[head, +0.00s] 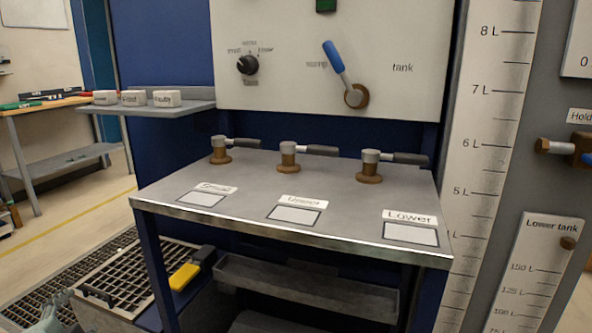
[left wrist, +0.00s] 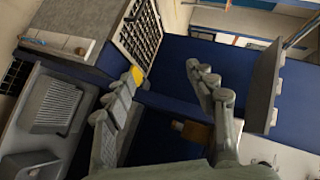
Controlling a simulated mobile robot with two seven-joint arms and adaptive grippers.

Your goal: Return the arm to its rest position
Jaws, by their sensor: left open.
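My left gripper (head: 52,312) shows at the bottom left corner of the head view, low beside the bench and over the floor grating. In the left wrist view my left gripper (left wrist: 165,82) has its two grey fingers spread apart with nothing between them. A blue panel and part of a yellow-handled thing (left wrist: 138,76) lie behind the fingers. My left arm is mostly out of the head view, and my right gripper is not seen.
The grey bench (head: 163,183) carries three valves, the middle one (head: 289,157) among them. A blue-handled lever (head: 335,58) and black knob (head: 247,65) are on the panel above. A shelf (head: 150,110) holds white blocks. A yellow-handled tool (head: 185,277) lies below the bench.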

